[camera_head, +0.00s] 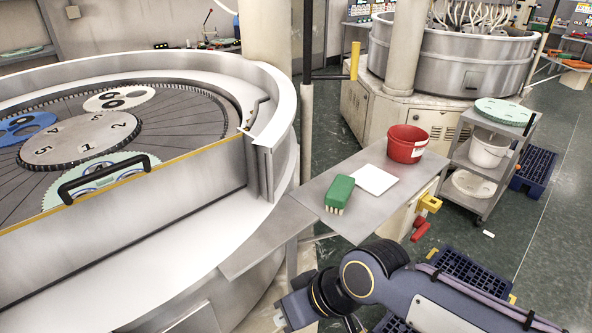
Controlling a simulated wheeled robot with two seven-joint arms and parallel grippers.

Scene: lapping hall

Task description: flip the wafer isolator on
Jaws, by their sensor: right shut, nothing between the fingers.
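No part is clearly labelled as the wafer isolator. A yellow fitting (429,203) and a red lever-like part (420,229) show at the side of the cabinet under the steel shelf; I cannot tell whether either one is the isolator, or its on/off position. My right arm comes in from the lower right. My right gripper (298,310) is at the bottom edge, below the shelf's front edge in the picture and left of the yellow and red parts, apart from them. It is shut and empty; its fingertips are hardly visible. My left gripper is out of view.
The steel shelf (335,222) holds a green brush (340,190), a white pad (375,180) and a red bucket (406,144). A large lapping machine (200,235) fills the left. A trolley (478,172) stands right. Blue pallets (535,168) lie on the floor.

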